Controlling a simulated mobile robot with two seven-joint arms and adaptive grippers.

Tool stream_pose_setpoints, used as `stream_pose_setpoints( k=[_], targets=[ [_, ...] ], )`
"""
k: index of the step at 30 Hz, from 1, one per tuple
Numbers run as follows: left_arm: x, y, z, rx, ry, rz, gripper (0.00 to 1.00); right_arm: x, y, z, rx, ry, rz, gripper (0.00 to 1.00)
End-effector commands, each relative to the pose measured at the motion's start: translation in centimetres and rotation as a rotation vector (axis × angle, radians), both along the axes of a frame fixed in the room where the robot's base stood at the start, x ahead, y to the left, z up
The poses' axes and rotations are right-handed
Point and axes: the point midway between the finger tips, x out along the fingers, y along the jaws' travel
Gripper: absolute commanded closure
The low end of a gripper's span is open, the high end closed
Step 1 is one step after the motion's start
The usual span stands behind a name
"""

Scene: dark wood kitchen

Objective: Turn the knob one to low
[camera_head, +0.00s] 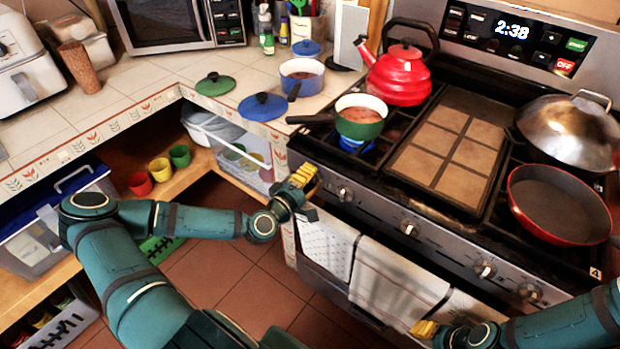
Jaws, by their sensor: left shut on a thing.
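The stove's front panel (440,243) carries a row of round silver knobs. The visible ones include a knob (344,193) just right of my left gripper, a middle knob (409,228) and a further knob (484,268). My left gripper (306,180), with yellow fingers, is at the panel's left end, shut on the leftmost knob, which its fingers hide. That knob's setting cannot be read. A blue flame (352,144) burns under the green pot (361,121) on the front left burner. My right gripper (424,328) is low, in front of the oven; its jaw opening is unclear.
A red kettle (399,77) stands on the back left burner. A griddle (448,148), a red pan (560,203) and a domed lid (569,132) fill the rest of the stovetop. Towels (397,283) hang below the knobs. The counter edge (95,137) lies left of the stove.

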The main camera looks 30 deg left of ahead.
Motion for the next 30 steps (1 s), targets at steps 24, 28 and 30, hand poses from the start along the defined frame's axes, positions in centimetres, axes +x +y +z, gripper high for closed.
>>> stream_pose_setpoints(
  k=[24,28,30],
  targets=[
    [0.02,-0.02,0.04,-0.018,0.000,0.000,0.20,0.00,0.00,-0.01,0.000,0.000,0.000,0.53],
    [0.01,-0.02,0.01,-0.017,0.001,0.000,0.20,0.01,0.00,0.00,0.000,0.000,0.000,0.53],
    [0.00,-0.01,0.01,-0.010,0.001,0.000,0.20,0.01,0.01,0.00,0.000,0.000,0.000,0.53]
  ],
)
